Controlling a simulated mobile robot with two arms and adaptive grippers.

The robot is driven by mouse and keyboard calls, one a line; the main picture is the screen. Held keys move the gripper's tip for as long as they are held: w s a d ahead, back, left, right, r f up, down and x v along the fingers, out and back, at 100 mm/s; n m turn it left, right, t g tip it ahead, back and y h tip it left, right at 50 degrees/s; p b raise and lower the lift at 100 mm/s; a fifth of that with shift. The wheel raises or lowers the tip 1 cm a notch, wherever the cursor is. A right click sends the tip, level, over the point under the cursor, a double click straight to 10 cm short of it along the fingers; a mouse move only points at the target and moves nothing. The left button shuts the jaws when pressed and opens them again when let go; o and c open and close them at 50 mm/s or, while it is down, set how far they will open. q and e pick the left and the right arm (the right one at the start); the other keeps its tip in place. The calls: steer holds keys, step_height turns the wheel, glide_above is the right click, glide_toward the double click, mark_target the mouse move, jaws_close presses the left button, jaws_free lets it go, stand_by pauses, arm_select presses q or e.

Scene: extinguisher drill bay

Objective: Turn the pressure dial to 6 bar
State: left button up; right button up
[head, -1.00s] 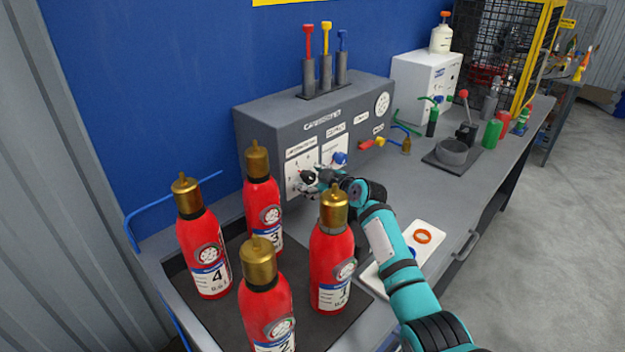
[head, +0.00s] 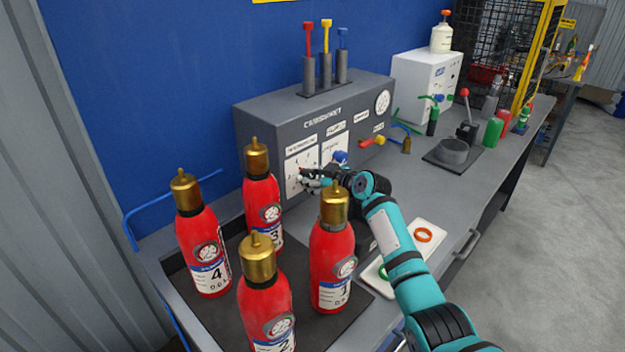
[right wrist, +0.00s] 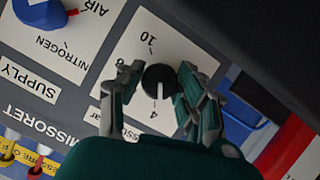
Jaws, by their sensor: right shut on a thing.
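The pressure dial (right wrist: 158,80) is a round black knob with a white pointer line on a white plate. In the right wrist view the picture is turned over, and the line points down toward the 4. A 10 shows on the far side of the knob; other numbers are partly covered by my fingers. My right gripper (right wrist: 159,88) is shut on the knob, one finger on each side. In the head view my right gripper (head: 308,179) is at the front panel of the grey cabinet (head: 290,132), and its fingers hide the knob. My left gripper is out of view.
Red extinguishers (head: 333,250) with brass tops stand on a dark mat close left of my right arm. A blue knob (right wrist: 40,12) sits on the neighbouring supply plate. A white tray (head: 440,232) with an orange ring lies right of the arm. The bench's middle is clear.

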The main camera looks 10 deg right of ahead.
steer(key=m+g+y+b, duration=0.1)
steer(key=m+y+b, duration=0.1)
steer(key=m+b, duration=0.1)
steer(key=m+g+y+b, duration=0.1)
steer(key=m+y+b, duration=0.1)
steer(key=m+b, duration=0.1)
steer(key=shift+f+m+g+y+b, duration=0.1)
steer(key=shift+m+g+y+b, duration=0.25)
steer(key=shift+m, duration=0.55)
stand_by(0.3)
steer(key=o, duration=1.1)
steer(key=shift+d, duration=0.1)
steer(key=shift+o, duration=0.2)
